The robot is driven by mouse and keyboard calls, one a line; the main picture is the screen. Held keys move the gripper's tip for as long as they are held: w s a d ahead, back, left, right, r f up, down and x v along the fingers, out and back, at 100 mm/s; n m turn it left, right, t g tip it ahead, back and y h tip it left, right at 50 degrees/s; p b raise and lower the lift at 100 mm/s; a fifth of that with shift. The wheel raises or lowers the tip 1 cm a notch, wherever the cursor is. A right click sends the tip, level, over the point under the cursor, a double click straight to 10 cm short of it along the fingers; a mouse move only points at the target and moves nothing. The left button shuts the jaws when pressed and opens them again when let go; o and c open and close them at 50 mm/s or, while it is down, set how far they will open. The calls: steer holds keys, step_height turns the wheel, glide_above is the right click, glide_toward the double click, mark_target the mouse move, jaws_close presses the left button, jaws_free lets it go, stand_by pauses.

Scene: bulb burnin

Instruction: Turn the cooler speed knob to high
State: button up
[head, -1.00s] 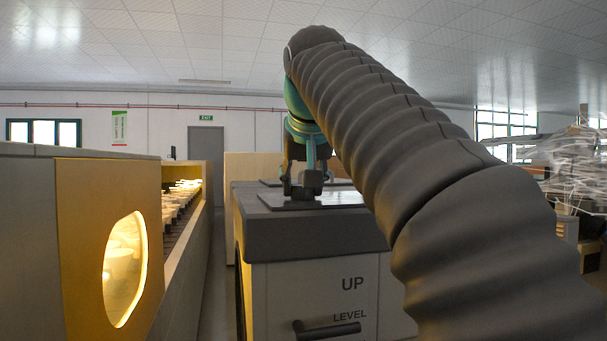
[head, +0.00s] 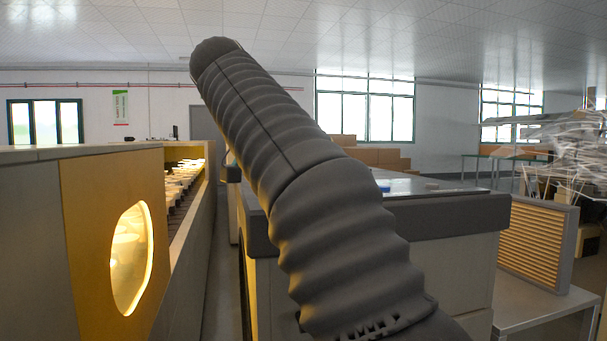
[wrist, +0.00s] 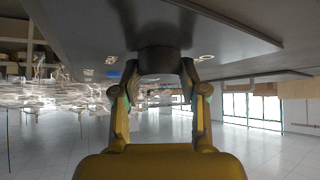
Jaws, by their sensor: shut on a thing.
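In the wrist view my gripper (wrist: 158,70) has its two fingers closed in on the sides of a dark round knob (wrist: 158,60). The knob sits against a flat dark grey surface (wrist: 80,40), which fills the top of this view because the picture is upside down. I see no marks or pointer on the knob, so its setting cannot be told. In the head view my ribbed arm rises across the middle and hides my gripper and the knob.
In the head view a cabinet with a dark top edge (head: 450,220) stands behind my arm. A lit box with an oval window (head: 130,260) is at left. A slatted unit (head: 535,240) stands at right. A narrow aisle (head: 222,290) runs between the box and cabinet.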

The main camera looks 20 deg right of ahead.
steer(key=shift+m+g, duration=0.5)
steer(key=shift+m, duration=0.1)
steer(key=shift+m+h, duration=0.3)
steer(key=o, duration=1.1)
steer(key=shift+o, duration=0.2)
